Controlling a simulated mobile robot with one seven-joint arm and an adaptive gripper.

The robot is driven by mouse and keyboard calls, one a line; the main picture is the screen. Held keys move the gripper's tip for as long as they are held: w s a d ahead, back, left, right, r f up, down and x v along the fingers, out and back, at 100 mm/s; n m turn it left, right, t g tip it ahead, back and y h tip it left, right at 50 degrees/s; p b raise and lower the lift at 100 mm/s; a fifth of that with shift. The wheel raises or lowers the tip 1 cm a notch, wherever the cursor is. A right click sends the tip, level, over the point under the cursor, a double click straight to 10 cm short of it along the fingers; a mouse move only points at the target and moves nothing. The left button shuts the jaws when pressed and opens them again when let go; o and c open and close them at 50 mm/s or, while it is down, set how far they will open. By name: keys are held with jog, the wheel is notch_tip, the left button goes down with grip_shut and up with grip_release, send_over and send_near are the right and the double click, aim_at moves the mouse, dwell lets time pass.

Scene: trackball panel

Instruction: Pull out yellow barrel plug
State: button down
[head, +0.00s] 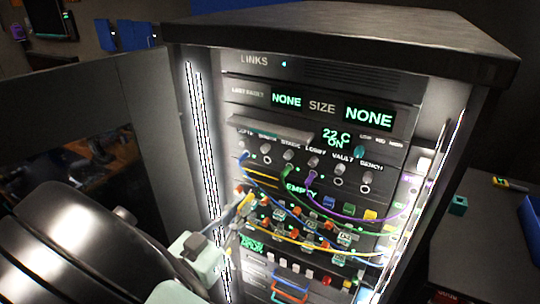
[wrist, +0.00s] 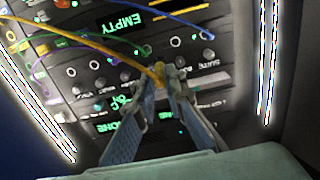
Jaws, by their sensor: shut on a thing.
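The yellow barrel plug (wrist: 158,72) shows in the wrist view between the two fingertips of my gripper (wrist: 163,80). My gripper is shut on it. A yellow cable (wrist: 105,46) runs from the plug up and to the left in that view. In the head view my gripper (head: 244,203) reaches in from the lower left to the left side of the rack's panel. The fingers hide much of the plug, and I cannot tell whether its tip is in a socket.
Blue, green and purple cables (head: 350,217) hang in arcs across the panel (head: 315,168) close to my gripper. A shelf-like ledge (head: 270,127) juts out above the jack row. Lit strips (head: 203,150) border the rack. Grey surfaces flank it.

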jog(key=w, duration=0.6)
jog(key=shift+w, duration=0.35)
